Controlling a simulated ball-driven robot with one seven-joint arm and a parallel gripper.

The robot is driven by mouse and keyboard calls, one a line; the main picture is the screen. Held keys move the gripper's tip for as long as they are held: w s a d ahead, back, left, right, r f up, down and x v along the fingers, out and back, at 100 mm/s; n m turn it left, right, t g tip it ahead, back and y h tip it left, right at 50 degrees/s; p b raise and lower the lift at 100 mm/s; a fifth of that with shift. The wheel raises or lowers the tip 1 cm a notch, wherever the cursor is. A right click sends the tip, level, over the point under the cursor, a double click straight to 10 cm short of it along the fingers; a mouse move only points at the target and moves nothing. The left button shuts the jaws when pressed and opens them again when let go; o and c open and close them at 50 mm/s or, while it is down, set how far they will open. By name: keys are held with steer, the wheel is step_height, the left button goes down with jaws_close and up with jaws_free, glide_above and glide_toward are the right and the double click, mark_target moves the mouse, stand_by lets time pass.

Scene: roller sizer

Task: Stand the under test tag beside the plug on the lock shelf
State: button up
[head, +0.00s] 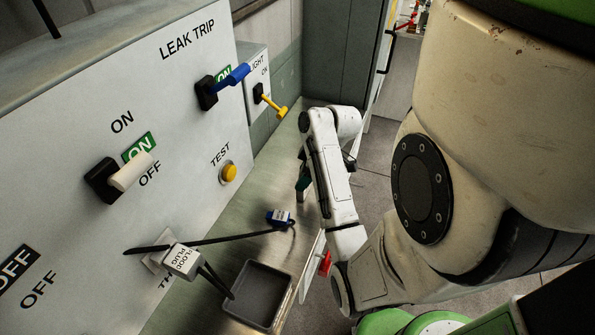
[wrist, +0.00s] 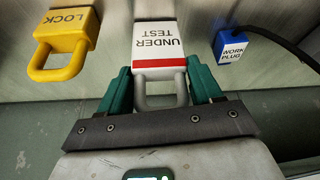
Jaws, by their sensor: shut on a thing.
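The under test tag (wrist: 158,42) is a white block with a red stripe and a grey shackle. In the wrist view my gripper (wrist: 160,70) has its green fingers on both sides of it, shut on it. Whether the tag touches the shelf I cannot tell. The blue work plug (wrist: 231,47) lies to the right of the tag, apart from it, with a black cable; it also shows in the head view (head: 280,217). The steel shelf (head: 250,253) runs below the panel. In the head view my gripper (head: 303,182) is over the shelf, beyond the plug; the tag is hidden there.
A yellow lock (wrist: 66,40) is left of the tag in the wrist view. A grey tray (head: 258,293) stands on the near shelf. A white flood plug (head: 183,260) sits at the panel, with cables. A yellow-handled switch (head: 270,102) juts out above the shelf's far end.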

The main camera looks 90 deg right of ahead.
steer(key=shift+f, duration=0.1)
steer(key=o, duration=1.1)
